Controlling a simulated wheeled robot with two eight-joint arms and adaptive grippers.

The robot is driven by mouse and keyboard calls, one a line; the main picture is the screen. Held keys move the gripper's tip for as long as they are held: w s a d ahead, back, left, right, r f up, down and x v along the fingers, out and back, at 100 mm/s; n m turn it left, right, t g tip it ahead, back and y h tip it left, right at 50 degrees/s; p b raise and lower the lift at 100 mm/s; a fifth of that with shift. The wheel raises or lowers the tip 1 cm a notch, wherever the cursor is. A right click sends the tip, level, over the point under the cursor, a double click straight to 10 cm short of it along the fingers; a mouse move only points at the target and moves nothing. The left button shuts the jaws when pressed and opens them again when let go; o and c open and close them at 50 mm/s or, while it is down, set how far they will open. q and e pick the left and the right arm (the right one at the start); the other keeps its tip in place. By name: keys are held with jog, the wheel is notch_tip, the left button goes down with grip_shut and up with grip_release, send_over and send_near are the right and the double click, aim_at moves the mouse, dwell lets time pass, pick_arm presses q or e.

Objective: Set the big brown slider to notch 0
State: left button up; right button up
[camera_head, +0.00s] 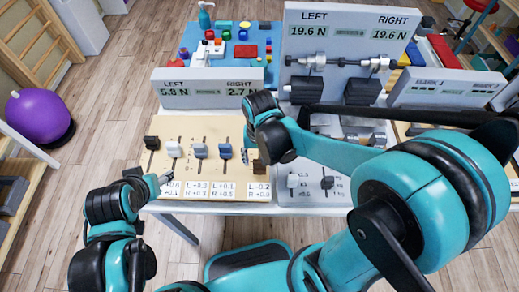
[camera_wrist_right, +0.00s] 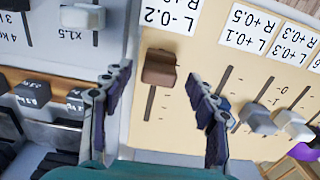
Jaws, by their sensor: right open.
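The big brown slider (camera_wrist_right: 160,68) is a brown knob on the beige panel (camera_wrist_right: 140,140), at the end of its slot near the label "L -0.2". In the head view the brown slider (camera_head: 259,167) shows just below my right gripper (camera_head: 250,146), which hides the rest of its slot. In the wrist view my right gripper (camera_wrist_right: 160,80) is open, with the knob between its fingertips in the picture; I see no contact. No notch numbers are readable beside it. My left gripper (camera_head: 157,182) is near the panel's lower left corner; its opening is unclear.
Other sliders, black (camera_head: 151,143), white (camera_head: 173,149), grey-blue (camera_head: 199,151) and blue (camera_head: 225,151), stand left on the same panel. A display (camera_head: 208,88) behind reads left 5.8 N, right 2.7 N. A grey panel with more sliders (camera_head: 327,183) adjoins on the right.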

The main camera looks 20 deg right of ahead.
aim_at(260, 163)
notch_tip(260, 163, up, 11)
dwell(0.3)
jog(key=shift+s+f, duration=0.1)
dwell(0.4)
jog(key=s+d+n+t, duration=0.3)
jog(key=d+t, duration=0.3)
jog(key=t, duration=0.1)
jog(key=shift+s+d+f, duration=0.25)
jog(key=shift+s+f, duration=0.1)
jog(key=shift+f, duration=0.05)
dwell(1.8)
